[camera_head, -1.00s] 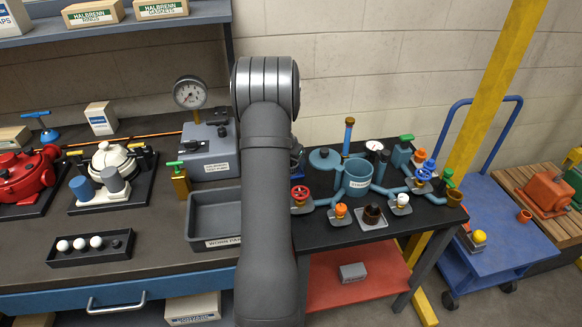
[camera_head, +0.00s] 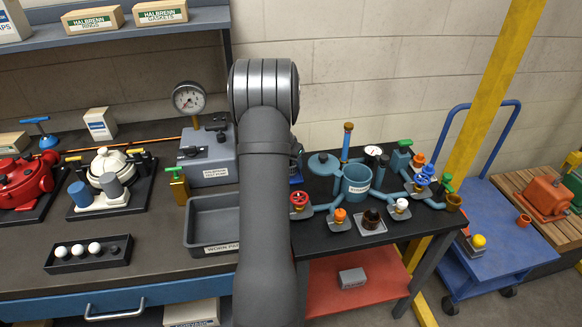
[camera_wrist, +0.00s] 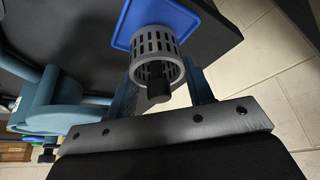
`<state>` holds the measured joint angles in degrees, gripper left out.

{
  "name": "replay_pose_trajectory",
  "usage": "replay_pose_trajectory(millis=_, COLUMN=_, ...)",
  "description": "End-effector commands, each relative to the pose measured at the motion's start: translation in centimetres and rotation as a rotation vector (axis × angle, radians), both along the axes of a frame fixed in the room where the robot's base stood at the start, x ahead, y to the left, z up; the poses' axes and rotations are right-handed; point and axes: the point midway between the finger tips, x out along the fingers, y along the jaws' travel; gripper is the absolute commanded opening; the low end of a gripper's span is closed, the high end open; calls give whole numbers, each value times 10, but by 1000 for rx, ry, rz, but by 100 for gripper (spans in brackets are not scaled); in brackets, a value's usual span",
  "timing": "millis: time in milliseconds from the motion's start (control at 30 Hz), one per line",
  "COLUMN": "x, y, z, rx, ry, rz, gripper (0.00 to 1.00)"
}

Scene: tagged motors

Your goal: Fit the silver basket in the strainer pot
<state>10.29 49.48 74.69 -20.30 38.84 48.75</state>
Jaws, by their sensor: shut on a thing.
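The silver basket (camera_wrist: 146,42), a grey slotted cylinder, sits between the fingers of my gripper (camera_wrist: 160,88) in the wrist view. My gripper is shut on it. A flat blue tray (camera_wrist: 190,17) lies just behind the basket; whether they touch is unclear. The strainer pot (camera_head: 355,182) is a teal open-topped cup with a white label on the black bench to the right of my arm. A teal body that looks like the pot (camera_wrist: 62,92) shows at the left of the wrist view, apart from the basket. My arm hides the gripper and basket in the head view.
Teal pipes with a red valve wheel (camera_head: 299,199) and a blue valve wheel (camera_head: 423,181) surround the pot. A round teal lid (camera_head: 323,164) lies behind it, beside an upright teal post (camera_head: 347,141). A grey bin (camera_head: 212,222) stands left of my arm.

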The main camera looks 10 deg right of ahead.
Motion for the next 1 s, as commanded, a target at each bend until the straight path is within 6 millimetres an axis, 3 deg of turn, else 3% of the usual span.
replay_pose_trajectory(millis=200, x=1, y=0, z=47, rx=-1, ry=-5, rz=1, gripper=22)
replay_pose_trajectory(millis=367, x=-2, y=-4, z=70, rx=-1, ry=-3, rz=-1, gripper=22)
replay_pose_trajectory(millis=467, x=-9, y=-18, z=83, rx=0, ry=-2, rz=-6, gripper=22)
replay_pose_trajectory(millis=667, x=-42, y=-70, z=116, rx=-2, ry=-4, rz=-20, gripper=22)
replay_pose_trajectory(millis=1000, x=-91, y=-163, z=110, rx=-1, ry=-1, rz=-2, gripper=22)
